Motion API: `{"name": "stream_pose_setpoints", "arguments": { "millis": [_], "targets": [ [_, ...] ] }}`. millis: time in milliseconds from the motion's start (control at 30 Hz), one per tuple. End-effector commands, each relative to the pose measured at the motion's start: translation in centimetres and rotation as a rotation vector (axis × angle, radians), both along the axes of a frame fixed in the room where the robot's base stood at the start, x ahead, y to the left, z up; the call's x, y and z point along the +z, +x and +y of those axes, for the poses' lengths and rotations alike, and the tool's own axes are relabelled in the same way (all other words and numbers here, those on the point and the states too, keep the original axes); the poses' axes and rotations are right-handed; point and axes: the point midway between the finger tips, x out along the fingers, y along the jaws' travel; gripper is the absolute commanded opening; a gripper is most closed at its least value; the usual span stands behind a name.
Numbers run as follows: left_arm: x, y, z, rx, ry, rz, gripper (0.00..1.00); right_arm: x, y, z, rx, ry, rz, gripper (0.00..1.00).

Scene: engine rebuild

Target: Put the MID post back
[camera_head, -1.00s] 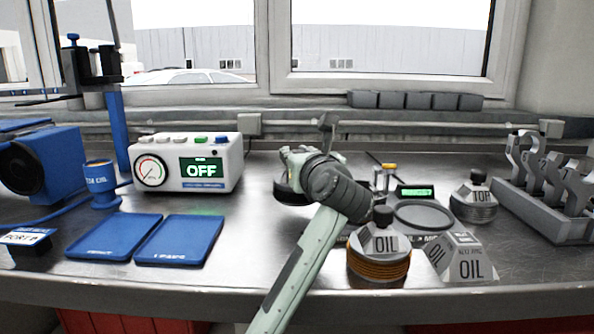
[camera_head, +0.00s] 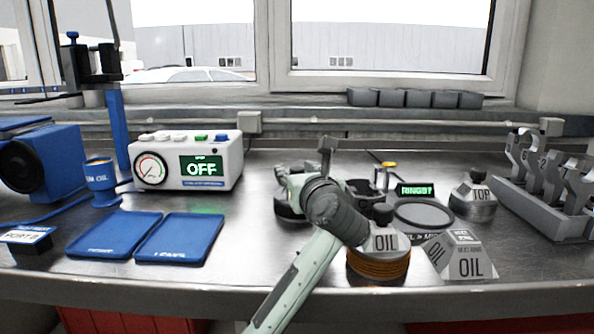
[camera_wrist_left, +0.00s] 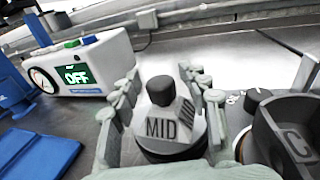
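The MID post (camera_wrist_left: 172,125), a grey tapered block with a black knob and dark lettering, stands upright in the left wrist view. My left gripper (camera_wrist_left: 158,72) has its fingers on both sides of it, spread apart, with the post between them. I see no clear grip on the post. In the head view my left gripper (camera_head: 291,184) is low over the bench and mostly hides the post. My right gripper is not in view.
An OIL post on copper-coloured rings (camera_head: 379,266), an OIL block (camera_head: 458,260) and a TOP post (camera_head: 474,197) stand to the right, near a small display (camera_head: 415,190). A rack (camera_head: 540,204) is far right. Blue trays (camera_head: 180,240) and a gauge box (camera_head: 186,160) are left.

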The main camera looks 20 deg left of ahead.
Motion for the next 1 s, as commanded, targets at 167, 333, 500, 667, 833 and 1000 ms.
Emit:
{"name": "stream_pose_setpoints", "arguments": {
  "millis": [167, 333, 500, 667, 833, 1000],
  "targets": [
    [0.0, 0.0, 0.0, 0.001, 0.000, 0.000, 0.46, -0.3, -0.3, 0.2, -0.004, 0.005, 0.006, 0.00],
    [0.3, 0.0, 0.1, 0.001, 0.001, -0.001, 0.46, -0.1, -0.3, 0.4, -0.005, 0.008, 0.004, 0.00],
    [0.2, -2.0, -1.3, -0.004, -0.006, 0.000, 0.46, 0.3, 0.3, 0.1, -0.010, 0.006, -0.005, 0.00],
    [0.3, -5.1, -3.3, -0.005, -0.005, 0.000, 0.46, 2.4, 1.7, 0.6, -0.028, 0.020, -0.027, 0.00],
    [0.6, -8.0, -5.0, -0.003, -0.003, 0.001, 0.46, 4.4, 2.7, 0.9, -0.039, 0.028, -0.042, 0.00],
    [0.8, -9.7, -6.0, -0.001, -0.001, 0.000, 0.46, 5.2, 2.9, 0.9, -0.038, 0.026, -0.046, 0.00]
  ]
}}
